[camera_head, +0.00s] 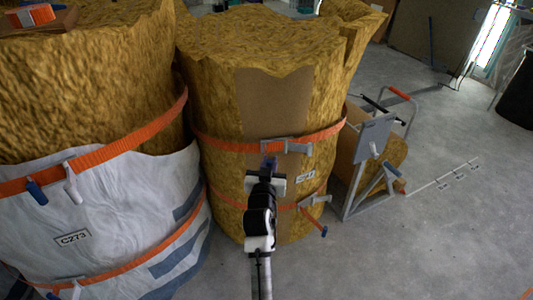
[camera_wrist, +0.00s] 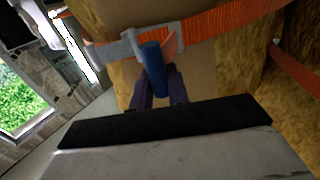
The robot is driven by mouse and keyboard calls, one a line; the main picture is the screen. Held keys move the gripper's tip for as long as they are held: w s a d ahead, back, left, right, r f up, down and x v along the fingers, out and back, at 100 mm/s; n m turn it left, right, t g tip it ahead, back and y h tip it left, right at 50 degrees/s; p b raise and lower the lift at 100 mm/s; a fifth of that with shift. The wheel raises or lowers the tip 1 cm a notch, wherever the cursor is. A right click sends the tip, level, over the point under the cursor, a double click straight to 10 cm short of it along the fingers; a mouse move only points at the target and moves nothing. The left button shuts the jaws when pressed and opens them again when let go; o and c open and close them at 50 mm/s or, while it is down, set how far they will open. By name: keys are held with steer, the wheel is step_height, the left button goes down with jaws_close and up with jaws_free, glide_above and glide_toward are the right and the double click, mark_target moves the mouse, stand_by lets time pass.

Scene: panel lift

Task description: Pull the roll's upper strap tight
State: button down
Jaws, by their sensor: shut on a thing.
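The middle insulation roll (camera_head: 220,95) stands upright, with a tan panel down its front. Its upper strap (camera_head: 225,142) is orange and runs around it through a grey buckle (camera_head: 288,146). My gripper (camera_head: 269,165) is just below the buckle. In the wrist view the strap (camera_wrist: 235,30) and buckle (camera_wrist: 168,40) are close ahead. A blue pull tab (camera_wrist: 153,66) hangs from the buckle, and my gripper (camera_wrist: 160,88) is shut on its lower end. The fingers hide that end. In the head view, the gripper mostly hides the tab.
The roll's lower strap has a grey buckle (camera_head: 314,200) and a hanging blue tab (camera_head: 323,231). A wrapped roll (camera_head: 120,205) marked C273 stands close on the left. A grey metal frame cart (camera_head: 372,140) stands on the right. The floor (camera_head: 450,235) at the right is mostly clear.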

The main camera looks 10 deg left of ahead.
steer(key=s, duration=0.1)
steer(key=s+d, duration=0.1)
steer(key=s, duration=0.3)
steer(key=shift+s+d+f, duration=0.1)
steer(key=shift+s+d, duration=0.05)
steer(key=shift+d, duration=0.15)
steer(key=c, duration=1.4)
jaws_free()
steer(key=s+b, duration=0.1)
steer(key=s, duration=0.6)
steer(key=shift+s+b, duration=0.25)
steer(key=shift+b, duration=0.05)
steer(key=shift+a, duration=0.1)
